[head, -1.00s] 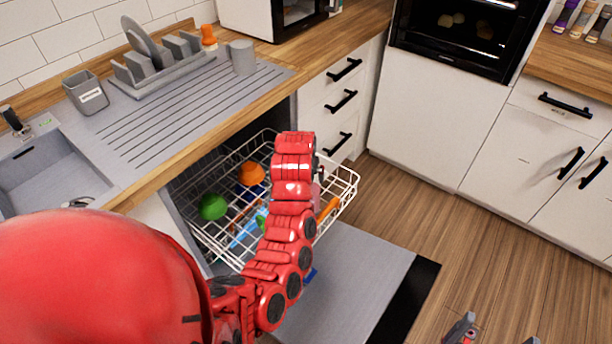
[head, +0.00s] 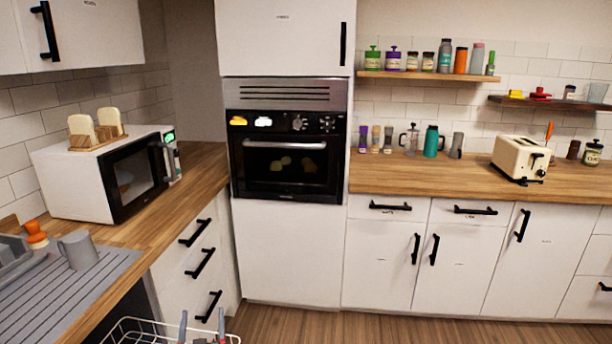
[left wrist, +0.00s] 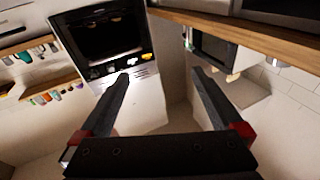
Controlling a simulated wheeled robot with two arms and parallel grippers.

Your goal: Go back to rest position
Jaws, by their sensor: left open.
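My left gripper (head: 203,325) shows only by its fingertips at the bottom edge of the head view, in front of the dish rack. In the left wrist view my left gripper (left wrist: 161,78) is open, with nothing between its two dark fingers. That view is upside down and shows the oven and the shelves. My right gripper is not in view.
The wire dishwasher rack (head: 135,328) is cut off at the bottom. The counter (head: 160,215) bears a microwave (head: 110,175) and a grey mug (head: 78,250). The oven (head: 290,155) stands ahead. A toaster (head: 518,158) is at right. The wooden floor (head: 300,322) ahead is clear.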

